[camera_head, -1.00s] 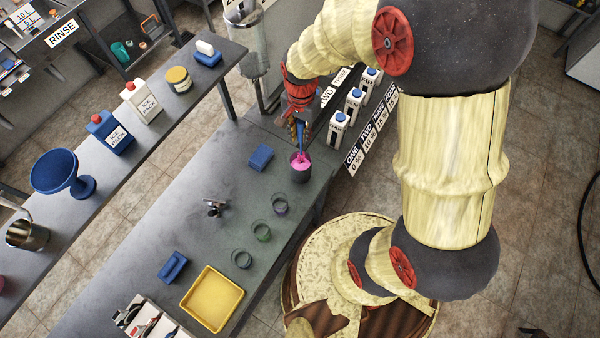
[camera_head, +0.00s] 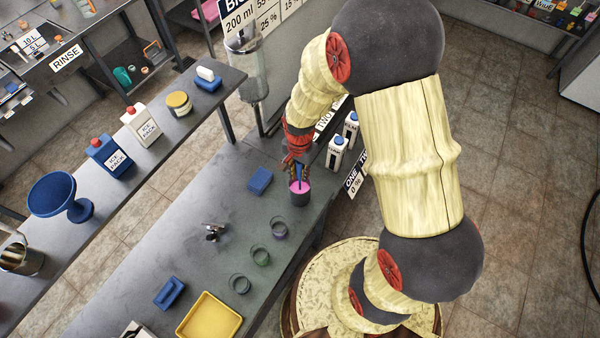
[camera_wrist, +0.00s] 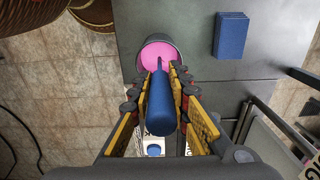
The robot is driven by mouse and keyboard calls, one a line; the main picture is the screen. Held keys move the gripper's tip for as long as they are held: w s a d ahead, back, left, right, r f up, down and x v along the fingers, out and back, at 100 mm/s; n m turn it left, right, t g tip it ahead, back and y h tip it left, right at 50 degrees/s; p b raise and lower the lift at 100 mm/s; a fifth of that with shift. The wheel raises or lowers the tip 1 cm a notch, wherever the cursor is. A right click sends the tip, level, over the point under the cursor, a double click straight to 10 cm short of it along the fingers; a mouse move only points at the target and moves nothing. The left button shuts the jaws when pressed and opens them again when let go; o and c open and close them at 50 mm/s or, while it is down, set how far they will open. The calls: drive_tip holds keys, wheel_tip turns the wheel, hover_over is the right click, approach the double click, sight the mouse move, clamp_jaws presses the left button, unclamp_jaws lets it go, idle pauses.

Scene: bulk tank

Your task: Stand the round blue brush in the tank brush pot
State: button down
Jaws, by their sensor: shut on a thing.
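My gripper (camera_head: 298,166) is shut on the round blue brush (camera_wrist: 160,105), around its thick blue handle. The handle's end faces the wrist camera, and a thin stem runs from it towards the pot. The dark grey pot (camera_head: 299,199) stands upright near the bench's right edge, directly below my gripper. A pink round surface (camera_wrist: 158,56) fills most of its mouth in the wrist view. The stem's far end meets this pink surface. I cannot tell whether the pink is brush head or pot contents, nor how deep the brush is.
A blue block (camera_head: 260,180) lies left of the pot. Several small glass dishes (camera_head: 261,256), a metal fitting (camera_head: 213,231), a blue tray (camera_head: 169,293) and a yellow tray (camera_head: 209,318) are nearer.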

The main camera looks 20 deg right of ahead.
drive_tip(key=c, duration=1.7)
unclamp_jaws()
drive_tip(key=shift+s+f, duration=0.15)
drive_tip(key=shift+f, duration=0.05)
drive_tip(key=shift+f, duration=0.15)
wheel_tip(320, 180, up, 8)
drive_tip(key=shift+d+f, duration=0.1)
drive_tip(key=shift+f, duration=0.1)
drive_tip(key=shift+n+t, duration=0.4)
drive_tip(key=shift+n, duration=0.4)
wheel_tip(320, 180, up, 6)
drive_tip(key=shift+r, duration=0.15)
drive_tip(key=s+r+n+t, duration=0.1)
drive_tip(key=s+r+n, duration=0.2)
drive_tip(key=r, duration=0.4)
drive_tip(key=s+r+n+t, duration=0.2)
drive_tip(key=s+r+n, duration=0.1)
drive_tip(key=s+r, duration=0.3)
drive_tip(key=s+r+n+t, duration=0.1)
drive_tip(key=s+r+n, duration=0.2)
drive_tip(key=s+r, duration=0.2)
wheel_tip(320, 180, up, 3)
drive_tip(key=shift+f+t, duration=0.1)
drive_tip(key=shift+t, duration=0.2)
drive_tip(key=shift+w, duration=0.1)
